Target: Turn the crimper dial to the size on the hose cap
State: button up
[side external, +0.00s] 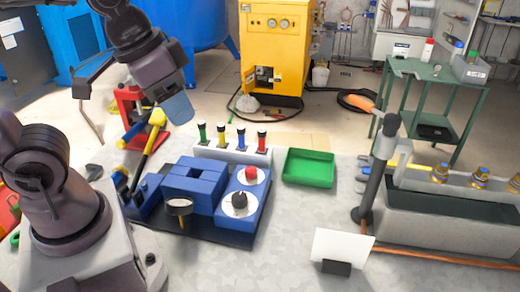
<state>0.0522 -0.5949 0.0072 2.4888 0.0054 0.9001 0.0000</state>
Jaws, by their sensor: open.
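The blue crimper (194,187) stands on a dark base on the grey bench, left of the middle. On its right side is a black dial knob (239,200) on a round white plate; its size marks are too small to read. A red knob or button (251,173) sits on another pale disc just behind it. Several hose pieces with black-and-white caps and coloured bodies, such as the red one (262,142), stand upright in a white rack (232,155). No size on a cap is readable. My gripper (177,106) is open and empty, high behind and left of the crimper, apart from the dial.
A green tray (309,168) lies right of the rack. A dark post (374,175), a blank white card (342,246) and a grey trough (450,225) stand farther right.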

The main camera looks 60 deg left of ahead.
aim_at(262, 143)
jog(key=w+a+f+m+y, duration=0.2)
jog(key=w+f+m+y, duration=0.2)
jog(key=w+f+m, duration=0.1)
jog(key=w+a+f+m+g+y, duration=0.1)
jog(key=w+a+f+m+y, duration=0.2)
jog(key=f+m, duration=0.4)
jog(key=w+a+f+m+y, duration=0.2)
jog(key=w+f+m+y, duration=0.3)
jog(key=f, duration=0.5)
jog(key=shift+w+a+f+m+g, duration=0.15)
jog(key=shift+w+m+g, duration=0.1)
jog(key=shift+w, duration=0.45)
jog(key=shift+w+a+f+m+g, duration=0.15)
jog(key=shift+w+m, duration=0.1)
jog(key=shift+w, duration=0.45)
jog(key=w+m+t, duration=0.2)
jog(key=w, duration=0.1)
jog(key=w+m+t, duration=0.1)
jog(key=w+m, duration=0.1)
jog(key=shift+w+d+r, duration=0.1)
jog(key=shift+d+r, duration=0.1)
jog(key=shift+d, duration=0.1)
jog(key=shift+w+a+t, duration=0.1)
jog(key=shift+w+t, duration=0.1)
jog(key=shift+t, duration=0.2)
jog(key=shift+m, duration=0.3)
jog(key=x, duration=1.2)
jog(key=shift+a+f, duration=0.15)
jog(key=shift+a, duration=0.15)
jog(key=c, duration=0.9)
